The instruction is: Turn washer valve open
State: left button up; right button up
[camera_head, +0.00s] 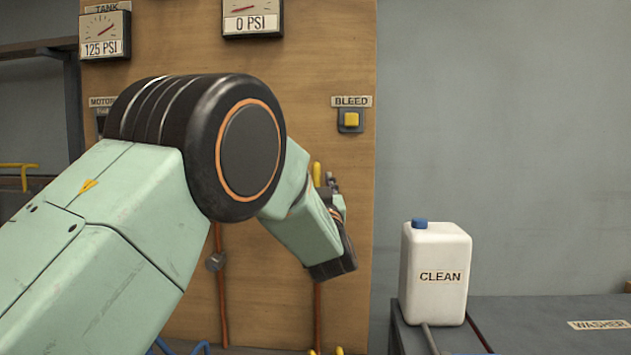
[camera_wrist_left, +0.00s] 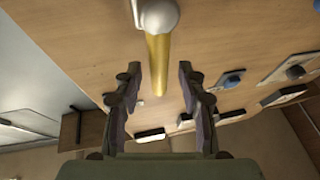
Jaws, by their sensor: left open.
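A yellow valve lever (camera_head: 317,173) shows on the wooden panel, just past my left forearm. In the left wrist view the yellow lever (camera_wrist_left: 157,65) hangs from a grey valve body (camera_wrist_left: 159,15). My left gripper (camera_head: 331,182) is at the panel, partly hidden by its own wrist. In the left wrist view its two fingers (camera_wrist_left: 158,70) are apart, one on each side of the lever, with a gap visible on both sides. I cannot tell whether the fingertips reach its depth. No label on this valve is readable. My right gripper is not in view.
The wooden panel (camera_head: 345,60) carries a BLEED button (camera_head: 351,119) and gauges reading 125 PSI (camera_head: 104,35) and 0 PSI (camera_head: 252,18). A white CLEAN jug (camera_head: 436,270) stands on a dark bench at right, beside a WASHER label (camera_head: 599,324). An orange pipe (camera_head: 318,315) runs below my wrist.

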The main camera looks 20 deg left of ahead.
aim_at(317, 182)
pick_arm(q)
jog(key=v, duration=0.5)
jog(key=shift+s+d+f, duration=0.1)
jog(key=shift+s+f, duration=0.05)
jog(key=shift+s, duration=0.2)
